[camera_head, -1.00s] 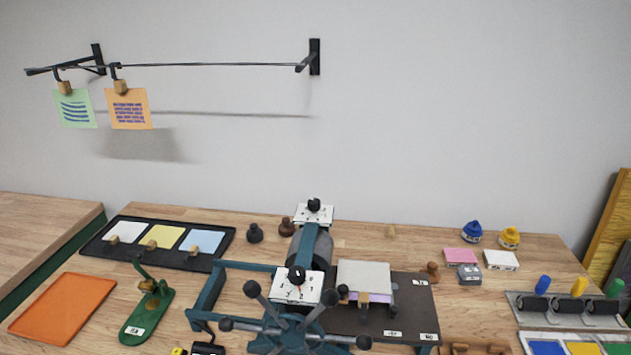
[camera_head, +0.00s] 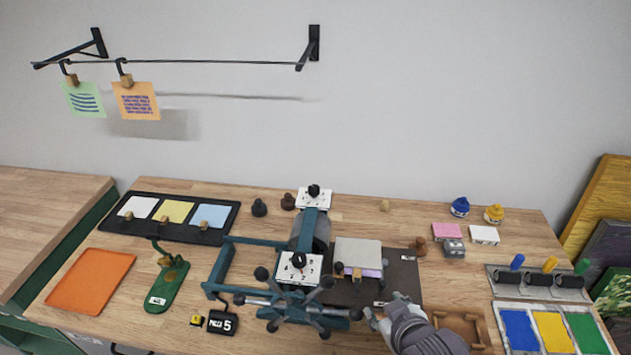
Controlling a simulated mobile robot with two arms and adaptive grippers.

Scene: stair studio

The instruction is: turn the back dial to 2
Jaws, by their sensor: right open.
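The back dial (camera_head: 314,191) is a black knob on a white numbered plate (camera_head: 325,201) at the far end of the teal press (camera_head: 312,222). Its setting is too small to read. The front dial (camera_head: 298,260) is a similar black knob on a white plate, nearer, above the press's spoked handwheel (camera_head: 300,303). My right gripper (camera_head: 381,315) comes in from the bottom right, open, over the front edge of the dark press bed, right of the handwheel. It is well in front of the back dial and apart from it. My left gripper is not in view.
Dark stampers (camera_head: 259,208) stand left of the back dial. Ink jars (camera_head: 460,207) and small pads sit at the right. An orange mat (camera_head: 91,281) and green tool (camera_head: 167,285) lie left. The table right of the back dial is mostly clear.

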